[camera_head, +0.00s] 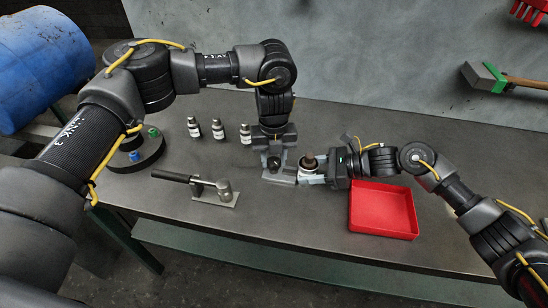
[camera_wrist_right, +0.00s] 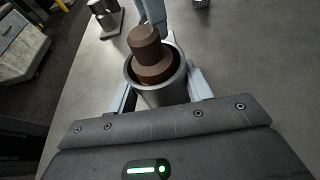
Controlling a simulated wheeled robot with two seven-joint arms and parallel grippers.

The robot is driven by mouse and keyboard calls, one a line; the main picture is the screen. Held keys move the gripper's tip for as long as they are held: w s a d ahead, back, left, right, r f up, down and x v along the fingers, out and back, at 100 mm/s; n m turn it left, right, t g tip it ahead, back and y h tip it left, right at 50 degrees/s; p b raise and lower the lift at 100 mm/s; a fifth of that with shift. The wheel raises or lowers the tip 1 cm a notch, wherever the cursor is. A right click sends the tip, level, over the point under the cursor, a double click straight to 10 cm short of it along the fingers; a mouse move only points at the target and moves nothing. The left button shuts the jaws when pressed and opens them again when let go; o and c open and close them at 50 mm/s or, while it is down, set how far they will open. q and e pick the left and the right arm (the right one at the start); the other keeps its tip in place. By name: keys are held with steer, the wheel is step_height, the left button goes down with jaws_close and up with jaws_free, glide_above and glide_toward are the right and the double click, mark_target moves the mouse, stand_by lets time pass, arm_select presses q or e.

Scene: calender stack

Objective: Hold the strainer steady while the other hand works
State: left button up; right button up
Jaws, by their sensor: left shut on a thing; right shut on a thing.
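My right gripper (camera_head: 314,177) is shut on a grey metal cup; in the right wrist view the cup (camera_wrist_right: 163,97) sits between its fingers (camera_wrist_right: 160,95). A brown stepped plug (camera_wrist_right: 150,58) stands in the cup, its top above the rim; it also shows in the head view (camera_head: 310,162). My left gripper (camera_head: 274,160) points down just left of the cup, shut on a small dark round thing (camera_head: 273,163). A pale blue-grey finger shows close behind the plug in the right wrist view. I cannot tell which thing is the strainer.
A red tray (camera_head: 383,234) lies right of the grippers. A metal block with a black handle (camera_head: 214,190) lies left of them. Several small labelled bottles (camera_head: 218,130) stand at the back. A dark round stand (camera_head: 133,155) is at the left. The table front is clear.

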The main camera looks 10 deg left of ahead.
arm_select(q)
steer(key=n, duration=0.4)
steer(key=shift+n, duration=0.3)
steer(key=n, duration=0.3)
steer(key=shift+n, duration=0.4)
steer(key=n, duration=0.4)
steer(key=shift+a, duration=0.1)
steer(key=shift+f+n, duration=0.1)
steer(key=shift+n, duration=2)
steer(key=o, duration=1)
